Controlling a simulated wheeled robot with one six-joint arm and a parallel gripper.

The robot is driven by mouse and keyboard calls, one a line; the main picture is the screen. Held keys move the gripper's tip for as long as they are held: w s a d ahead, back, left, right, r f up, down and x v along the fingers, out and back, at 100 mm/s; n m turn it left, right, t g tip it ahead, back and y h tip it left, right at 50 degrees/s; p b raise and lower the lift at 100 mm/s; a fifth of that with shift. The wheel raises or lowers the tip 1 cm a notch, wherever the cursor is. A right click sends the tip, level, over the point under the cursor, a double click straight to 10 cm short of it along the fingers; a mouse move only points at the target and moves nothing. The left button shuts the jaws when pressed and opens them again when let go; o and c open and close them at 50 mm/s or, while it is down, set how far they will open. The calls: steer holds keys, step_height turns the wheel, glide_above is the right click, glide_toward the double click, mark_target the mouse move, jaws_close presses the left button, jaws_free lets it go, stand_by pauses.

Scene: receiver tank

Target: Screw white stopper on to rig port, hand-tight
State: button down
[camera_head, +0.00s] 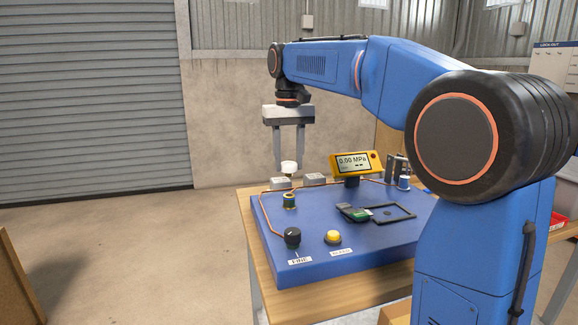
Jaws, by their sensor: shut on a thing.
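My gripper (289,166) is shut on the white stopper (289,168), which sits between its two fingertips. The stopper is upright and held up over the back left part of the blue rig base (310,262). A brass-coloured port with a dark band (289,201) stands on the rig below the stopper in the picture, at the end of a copper pipe. A gap shows between stopper and port. From this one view I cannot tell whether the stopper is straight above the port.
A yellow gauge (355,163) reads 0.00 MPa at the back. A black knob (292,237) and a yellow button (333,237) are at the front. A green-and-dark device (354,212) lies beside a black frame (394,212). Grey blocks (315,179) stand behind the port.

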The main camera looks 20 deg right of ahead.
steer(key=shift+d+f, duration=0.1)
steer(key=shift+f, duration=2.45)
